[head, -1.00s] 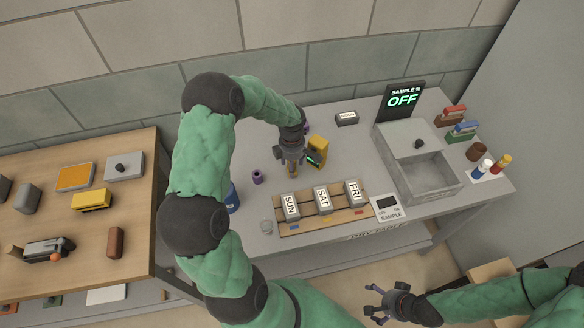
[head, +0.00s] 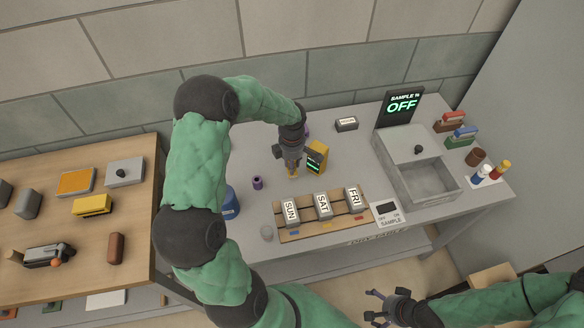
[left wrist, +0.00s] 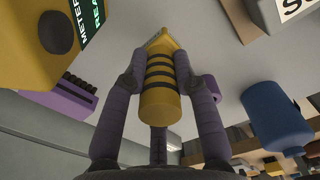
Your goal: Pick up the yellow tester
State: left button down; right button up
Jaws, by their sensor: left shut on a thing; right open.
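The yellow tester (left wrist: 160,90) is a yellow cylinder with black bands and a tapered end. My left gripper (head: 291,166) is shut on it, with purple-grey fingers on both sides in the left wrist view. In the head view only a small yellow part of the tester (head: 292,170) shows between the fingers. I cannot tell whether its tip touches the table. A yellow meter box (head: 318,154) with a dark screen and green text stands just right of the gripper; it also shows in the left wrist view (left wrist: 40,65). My right gripper (head: 376,308) is open and empty at the bottom.
A rack (head: 340,229) with SUN, SAT and FRI blocks lies in front. A small purple object (head: 257,183) and a blue container (head: 231,203) are to the left. The grey table (head: 345,150) is clear between.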

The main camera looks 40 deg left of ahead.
pick_arm(q)
jog(key=s+d+r+p, duration=0.1)
jog(key=s+d+r, duration=0.7)
jog(key=s, duration=0.3)
jog(key=shift+d+r, duration=0.4)
jog(key=shift+r, duration=0.4)
jog(key=shift+w, duration=0.1)
jog(key=c, duration=1.8)
grip_release()
jog(key=shift+c, duration=1)
jog(key=f+b, duration=0.3)
jog(key=s+f+b, duration=0.1)
jog(key=f+b, duration=0.2)
jog(key=f, duration=0.1)
jog(key=shift+s, duration=0.15)
jog(key=shift+f+b, duration=0.3)
jog(key=shift+s+f, duration=0.1)
